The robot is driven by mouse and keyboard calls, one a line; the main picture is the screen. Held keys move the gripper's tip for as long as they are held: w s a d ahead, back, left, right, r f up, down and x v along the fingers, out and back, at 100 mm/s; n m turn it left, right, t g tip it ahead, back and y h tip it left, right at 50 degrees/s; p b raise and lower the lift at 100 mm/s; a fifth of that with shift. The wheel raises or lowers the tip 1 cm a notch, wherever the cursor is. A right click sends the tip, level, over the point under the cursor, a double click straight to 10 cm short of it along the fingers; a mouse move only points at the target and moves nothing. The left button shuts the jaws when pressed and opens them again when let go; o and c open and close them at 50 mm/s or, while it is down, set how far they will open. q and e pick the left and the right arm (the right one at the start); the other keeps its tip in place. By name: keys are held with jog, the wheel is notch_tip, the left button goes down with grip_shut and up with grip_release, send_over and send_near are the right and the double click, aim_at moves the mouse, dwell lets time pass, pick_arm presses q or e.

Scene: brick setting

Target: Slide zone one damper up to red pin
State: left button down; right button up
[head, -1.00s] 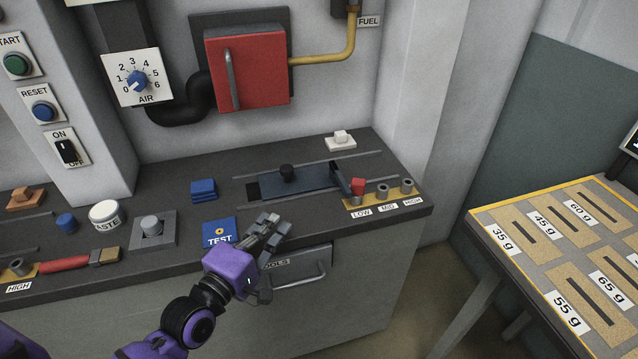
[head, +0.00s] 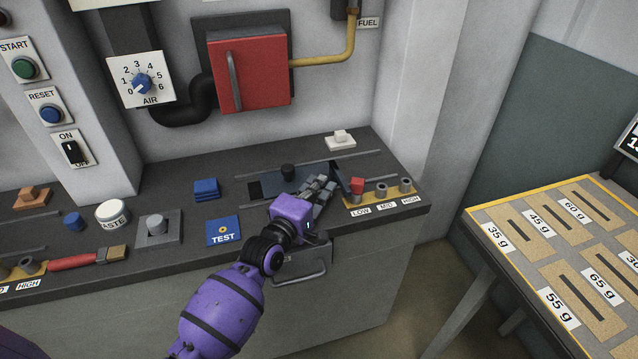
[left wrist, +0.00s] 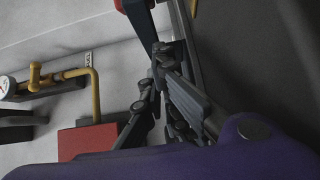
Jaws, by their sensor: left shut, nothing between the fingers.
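The zone one damper (head: 270,183) is a blue-grey slide plate with a black knob and a raised tab at its right end. It lies in a slot on the dark counter. The red pin (head: 357,185) stands in the LOW hole of the yellow strip, just right of the tab; I cannot tell whether they touch. My left gripper (head: 326,184) is shut and empty, over the plate's right part, just left of the tab, and hides some of the plate. Its fingers also show in the left wrist view (left wrist: 160,75). My right gripper is not in view.
The yellow strip (head: 370,200) has more empty holes marked MID and HIGH. A white switch (head: 340,140) sits behind the slot. A blue TEST plate (head: 223,231) and a blue block (head: 207,189) lie to the left. A drawer handle (head: 300,275) is below the counter edge.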

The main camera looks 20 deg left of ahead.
pick_arm(q)
jog(key=shift+d, duration=0.1)
jog(key=shift+w+d+r, duration=0.1)
jog(key=shift+w+d, duration=0.2)
jog(key=shift+d, duration=0.05)
dwell(0.3)
jog(key=s, duration=0.4)
jog(key=s+a, duration=0.1)
jog(key=s, duration=0.3)
jog(key=s+a, duration=0.1)
jog(key=s, duration=0.2)
jog(key=shift+s+a, duration=0.25)
jog(key=shift+s, duration=0.15)
jog(key=shift+s+f, duration=0.1)
jog(key=shift+f, duration=0.1)
